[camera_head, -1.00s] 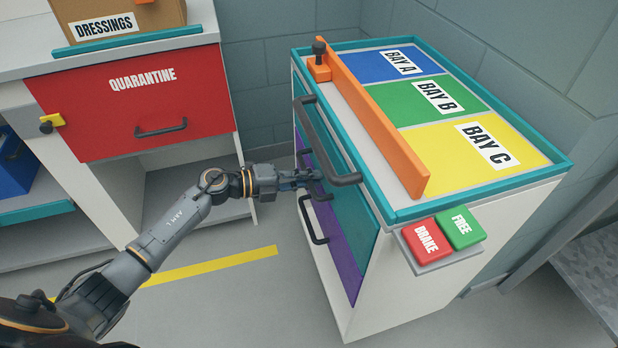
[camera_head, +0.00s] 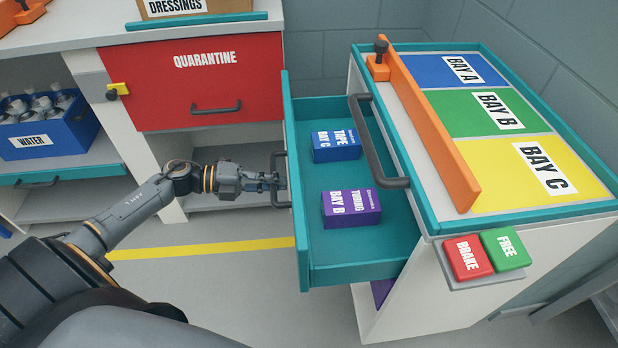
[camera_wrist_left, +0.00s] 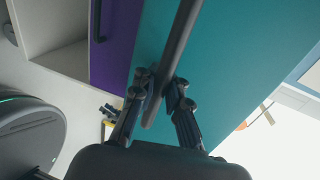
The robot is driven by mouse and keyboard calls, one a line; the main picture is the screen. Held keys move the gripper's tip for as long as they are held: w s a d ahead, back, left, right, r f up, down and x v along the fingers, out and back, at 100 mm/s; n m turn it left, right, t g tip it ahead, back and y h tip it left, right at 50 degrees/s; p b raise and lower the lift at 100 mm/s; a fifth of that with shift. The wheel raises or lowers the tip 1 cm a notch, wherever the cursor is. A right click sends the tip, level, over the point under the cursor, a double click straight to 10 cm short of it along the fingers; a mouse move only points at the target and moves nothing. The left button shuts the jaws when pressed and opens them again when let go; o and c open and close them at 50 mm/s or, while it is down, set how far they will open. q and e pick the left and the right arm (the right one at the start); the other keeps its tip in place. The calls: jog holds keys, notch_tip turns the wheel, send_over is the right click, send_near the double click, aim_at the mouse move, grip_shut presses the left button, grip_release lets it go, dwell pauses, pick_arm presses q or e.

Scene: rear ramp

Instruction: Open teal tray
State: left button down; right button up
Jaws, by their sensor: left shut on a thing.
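The teal tray (camera_head: 350,271) is pulled out to the left from the cart, with its inside in view. A blue box labelled TAPE BAY C (camera_head: 336,146) and a purple box labelled TUBING BAY B (camera_head: 351,208) lie in it. My left gripper (camera_head: 279,181) is shut on the tray's dark bar handle (camera_head: 277,200) at the tray's front. In the left wrist view the fingers (camera_wrist_left: 158,90) close around the handle bar (camera_wrist_left: 178,50) in front of the teal face (camera_wrist_left: 235,70). My right gripper is not in view.
The cart top has coloured bays, an orange bar (camera_head: 425,125), and BRAKE (camera_head: 468,258) and FREE (camera_head: 505,249) buttons at its corner. A red QUARANTINE front (camera_head: 215,85) and a blue WATER crate (camera_head: 45,130) stand left. Floor with a yellow line (camera_head: 200,249) lies below my arm.

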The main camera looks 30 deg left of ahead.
pick_arm(q)
jog(key=f+v, duration=0.2)
jog(key=v, duration=0.7)
jog(key=shift+s+a+r+p, duration=0.25)
jog(key=shift+a+p, duration=0.1)
jog(key=shift+a, duration=0.15)
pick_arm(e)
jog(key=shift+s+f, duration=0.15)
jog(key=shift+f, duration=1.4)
pick_arm(q)
jog(key=c, duration=1.4)
grip_release()
jog(key=shift+o, duration=0.2)
jog(key=v, duration=1.2)
